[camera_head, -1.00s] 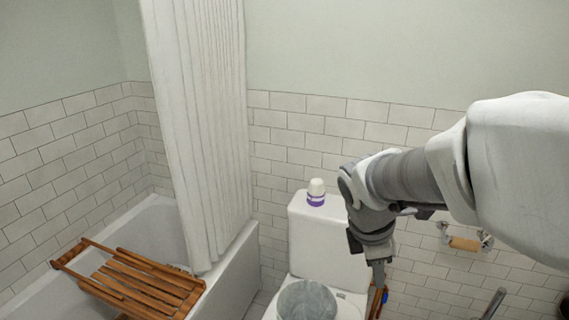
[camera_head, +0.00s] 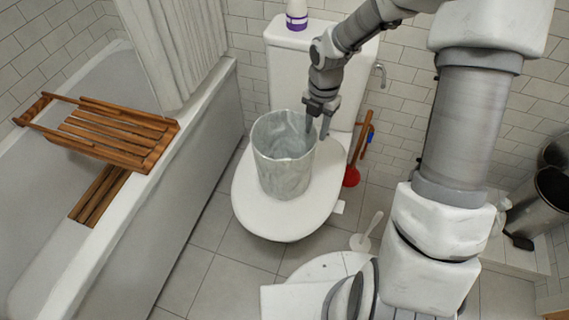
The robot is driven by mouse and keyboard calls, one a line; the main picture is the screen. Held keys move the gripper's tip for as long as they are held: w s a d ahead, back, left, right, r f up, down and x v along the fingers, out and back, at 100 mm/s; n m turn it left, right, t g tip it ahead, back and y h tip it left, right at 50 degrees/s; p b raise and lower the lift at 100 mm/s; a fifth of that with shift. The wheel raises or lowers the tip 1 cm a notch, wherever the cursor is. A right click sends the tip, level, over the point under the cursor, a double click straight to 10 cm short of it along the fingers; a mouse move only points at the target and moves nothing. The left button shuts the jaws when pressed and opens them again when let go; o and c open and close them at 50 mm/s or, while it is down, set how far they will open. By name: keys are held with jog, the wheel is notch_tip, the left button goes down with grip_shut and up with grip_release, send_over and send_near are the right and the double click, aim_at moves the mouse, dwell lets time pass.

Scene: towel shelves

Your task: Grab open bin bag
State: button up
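The open bin bag (camera_head: 285,165) is a grey, translucent, bucket-shaped bag standing upright on the closed toilet lid, its mouth facing up. My gripper (camera_head: 317,124) points down at the bag's right rear rim, with its fingertips at or very near the rim. I cannot tell whether the fingers touch the bag or how far apart they are. The bag is still seated on the lid.
The toilet lid (camera_head: 285,222) is under the bag, with the tank (camera_head: 290,70) behind it. A white and purple bottle (camera_head: 297,14) stands on the tank. A red plunger (camera_head: 352,176) is right of the toilet. The bathtub (camera_head: 170,190) with a wooden rack (camera_head: 115,135) is at left. A metal bin (camera_head: 550,200) stands at far right.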

aim_at(312, 157)
notch_tip(312, 157, down, 7)
jog(key=shift+a+f+b, duration=0.1)
jog(key=shift+b, duration=1.1)
jog(key=shift+s+f+b, duration=0.1)
jog(key=shift+f+b, duration=1.35)
jog(key=shift+f, duration=1.25)
jog(key=shift+r, duration=0.1)
grip_shut()
